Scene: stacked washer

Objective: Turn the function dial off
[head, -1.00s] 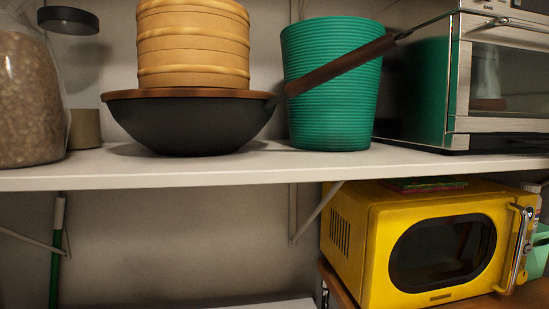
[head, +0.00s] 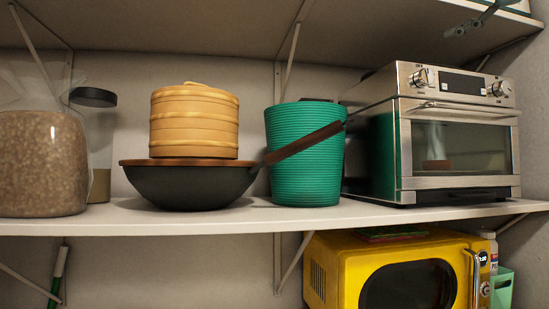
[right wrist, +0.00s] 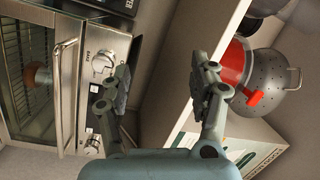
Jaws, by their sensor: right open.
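The silver toaster oven (head: 455,190) stands on the right of the shelf. Its top panel has a left dial (head: 419,77), a dark display and a right dial (head: 497,89); I cannot read which is the function dial. In the right wrist view the oven appears turned sideways, with one dial (right wrist: 103,60) in the upper part and another (right wrist: 93,143) lower down. My right gripper (right wrist: 164,85) is open and empty. Its left finger overlaps the panel between the dials; contact cannot be told. My left gripper is not in view.
A green ribbed bin (head: 305,160), a dark wok (head: 190,187) with a bamboo steamer (head: 194,120) and a grain jar (head: 40,160) share the shelf (head: 250,220). A yellow microwave (head: 335,270) is below. A colander (right wrist: 272,75) shows in the right wrist view.

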